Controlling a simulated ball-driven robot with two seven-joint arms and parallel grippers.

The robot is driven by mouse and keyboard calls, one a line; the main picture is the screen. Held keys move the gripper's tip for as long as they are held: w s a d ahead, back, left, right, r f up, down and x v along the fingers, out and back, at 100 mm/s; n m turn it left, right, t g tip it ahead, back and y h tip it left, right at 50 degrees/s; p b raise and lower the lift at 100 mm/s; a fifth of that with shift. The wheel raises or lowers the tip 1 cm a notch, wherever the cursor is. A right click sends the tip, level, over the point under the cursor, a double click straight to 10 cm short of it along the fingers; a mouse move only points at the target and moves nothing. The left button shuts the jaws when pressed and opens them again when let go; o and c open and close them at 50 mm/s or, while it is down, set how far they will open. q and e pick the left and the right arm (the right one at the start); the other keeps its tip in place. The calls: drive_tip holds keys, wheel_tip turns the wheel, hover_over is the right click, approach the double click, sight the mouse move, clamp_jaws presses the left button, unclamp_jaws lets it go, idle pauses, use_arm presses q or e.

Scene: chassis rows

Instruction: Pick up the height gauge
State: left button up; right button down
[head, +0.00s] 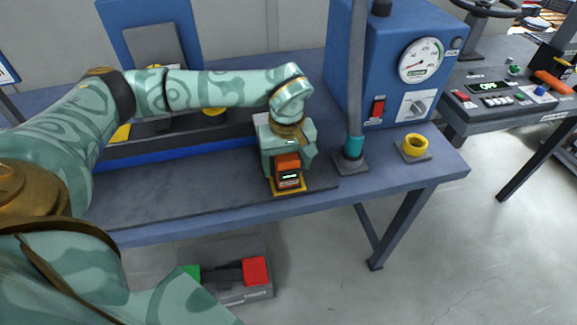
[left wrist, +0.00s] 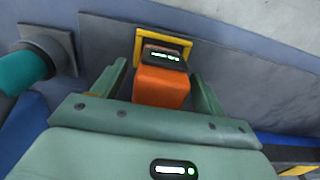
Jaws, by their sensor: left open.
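The height gauge (head: 288,168) is a small orange block with a dark top and a lit green display. It stands on a yellow-edged square (head: 290,187) near the front edge of the grey mat on the bench. My left gripper (head: 287,174) is open and reaches down over it. In the left wrist view the gauge (left wrist: 162,88) sits between the two green fingers (left wrist: 157,86), with a visible gap at least on the left side. Its lower part is partly hidden by the gripper body. My right gripper is not in view.
Right of the gauge, a grey post with a teal collar (head: 354,147) rises from a square base. Beyond it are a yellow ring (head: 415,145) on a small plate and a blue machine (head: 390,75) with a dial. A pedal box (head: 250,290) lies on the floor.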

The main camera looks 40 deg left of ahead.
use_arm(q)
drive_tip(key=shift+r, duration=0.15)
drive_tip(key=c, duration=1.3)
